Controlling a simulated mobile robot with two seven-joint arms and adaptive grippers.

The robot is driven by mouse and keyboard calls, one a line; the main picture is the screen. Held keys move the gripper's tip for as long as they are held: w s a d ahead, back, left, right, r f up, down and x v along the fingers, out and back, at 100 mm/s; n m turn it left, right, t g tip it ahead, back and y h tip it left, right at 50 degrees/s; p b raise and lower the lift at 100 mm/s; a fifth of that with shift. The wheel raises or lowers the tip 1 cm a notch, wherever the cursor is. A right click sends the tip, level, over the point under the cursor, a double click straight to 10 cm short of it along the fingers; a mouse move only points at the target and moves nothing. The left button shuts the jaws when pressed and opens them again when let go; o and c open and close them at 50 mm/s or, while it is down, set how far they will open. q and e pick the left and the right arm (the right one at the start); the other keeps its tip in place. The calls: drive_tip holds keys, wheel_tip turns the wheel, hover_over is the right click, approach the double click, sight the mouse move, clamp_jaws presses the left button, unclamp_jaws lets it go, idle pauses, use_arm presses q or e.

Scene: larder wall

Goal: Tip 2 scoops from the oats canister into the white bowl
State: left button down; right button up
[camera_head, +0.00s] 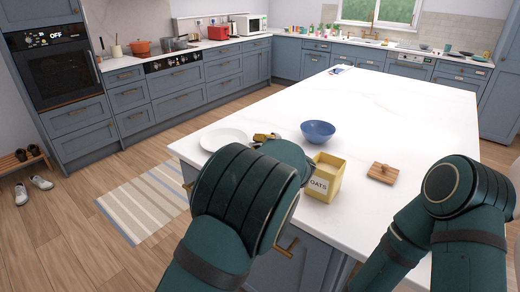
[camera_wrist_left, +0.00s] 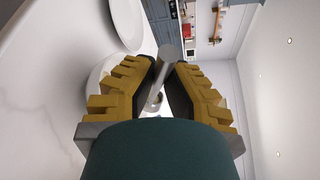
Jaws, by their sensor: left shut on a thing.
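The open yellow oats canister (camera_head: 320,188) stands upright at the counter's near edge, just right of my left arm. My left gripper (camera_head: 265,137) is mostly hidden behind my wrist, between a white plate and the canister. In the left wrist view, my left gripper (camera_wrist_left: 167,80) is shut on the grey handle of a scoop (camera_wrist_left: 163,65). Whether the scoop holds oats cannot be told. A white round dish (camera_wrist_left: 100,73), perhaps the white bowl, shows partly behind the fingers there; it is hidden in the head view. My right gripper is out of view.
A blue bowl (camera_head: 318,131) stands behind the canister. A wooden lid (camera_head: 383,173) lies to its right. The white plate (camera_head: 224,138) lies at the left edge of the island; it also shows in the left wrist view (camera_wrist_left: 128,20).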

use_arm(q)
drive_tip(key=shift+s+a+f+n+b, duration=0.15)
drive_tip(key=shift+f+n+b, duration=0.25)
drive_tip(key=shift+b, duration=0.6)
drive_tip(key=shift+s+a+f+n+t+h, duration=0.15)
drive_tip(key=shift+a+f+n+h, duration=0.15)
drive_tip(key=shift+f+n, duration=0.9)
drive_tip(key=shift+s+a+f+n+t+h, duration=0.1)
drive_tip(key=shift+a+f+n+t+h, duration=0.2)
drive_tip(key=shift+f+n, duration=0.9)
drive_tip(key=shift+s+a+f+n+t+h, duration=0.15)
drive_tip(key=shift+f+n+h, duration=0.25)
drive_tip(key=shift+f+n, duration=0.75)
drive_tip(key=shift+a, duration=0.1)
